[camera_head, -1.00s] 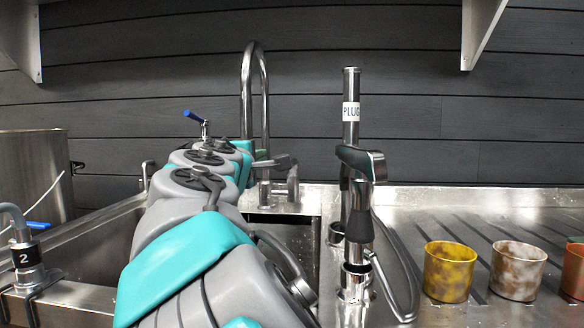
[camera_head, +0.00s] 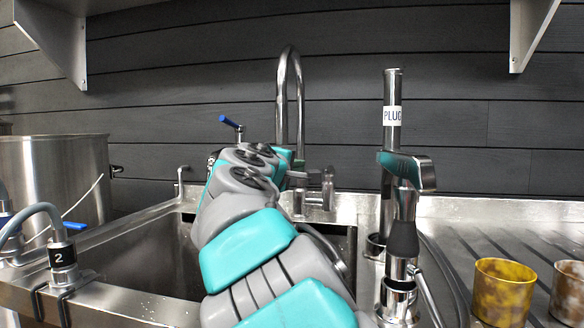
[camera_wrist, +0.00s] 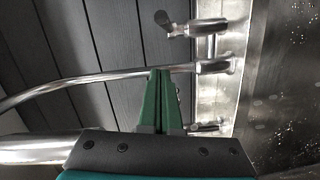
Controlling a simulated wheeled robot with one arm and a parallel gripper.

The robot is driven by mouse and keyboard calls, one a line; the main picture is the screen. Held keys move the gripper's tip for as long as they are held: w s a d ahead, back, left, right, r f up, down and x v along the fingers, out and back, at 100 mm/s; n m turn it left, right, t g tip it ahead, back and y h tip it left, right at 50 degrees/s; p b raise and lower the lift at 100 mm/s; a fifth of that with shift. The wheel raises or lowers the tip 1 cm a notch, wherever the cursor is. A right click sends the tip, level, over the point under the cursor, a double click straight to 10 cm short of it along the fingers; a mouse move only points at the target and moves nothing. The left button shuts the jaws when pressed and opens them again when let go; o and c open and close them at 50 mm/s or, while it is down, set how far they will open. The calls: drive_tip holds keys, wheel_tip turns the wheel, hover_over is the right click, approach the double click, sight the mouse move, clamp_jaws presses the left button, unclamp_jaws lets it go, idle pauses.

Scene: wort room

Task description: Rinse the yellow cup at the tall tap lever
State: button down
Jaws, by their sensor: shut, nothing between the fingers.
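The yellow cup (camera_head: 503,291), mottled and upright, stands on the steel drainboard at the lower right, its base near the picture's edge. The tall tap (camera_head: 290,95) has a gooseneck spout at the back of the sink. A metal lever (camera_head: 327,186) shows at its base, beside the end of my arm. In the wrist view, my gripper (camera_wrist: 161,74) has its green fingers shut and empty. They appear close to the tap's long pipe (camera_wrist: 85,80); contact cannot be told. A small lever (camera_wrist: 178,27) lies beyond them. In the head view my fingertips are hidden.
A PLUG-labelled standpipe with a black-gripped sprayer (camera_head: 404,238) stands between arm and cup. A second mottled cup (camera_head: 568,292) is at the right edge. A blue-handled valve (camera_head: 231,123) is behind my arm. A steel pot (camera_head: 50,180) stands left, beyond tap 2 (camera_head: 62,257).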

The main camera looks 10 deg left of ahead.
sight(328, 170)
drive_tip(key=shift+w+d+f, duration=0.15)
drive_tip(key=shift+w+d, duration=0.3)
drive_tip(key=shift+d, duration=0.25)
drive_tip(key=shift+w+d+f, duration=0.15)
drive_tip(key=shift+w+d, duration=0.25)
drive_tip(key=shift+d, duration=0.35)
drive_tip(key=shift+w+d+f, duration=0.15)
drive_tip(key=shift+w+d, duration=0.3)
drive_tip(key=shift+d, duration=0.25)
drive_tip(key=shift+d+f+n+y, duration=0.1)
drive_tip(key=shift+d+n+y, duration=0.7)
drive_tip(key=shift+d+y, duration=0.4)
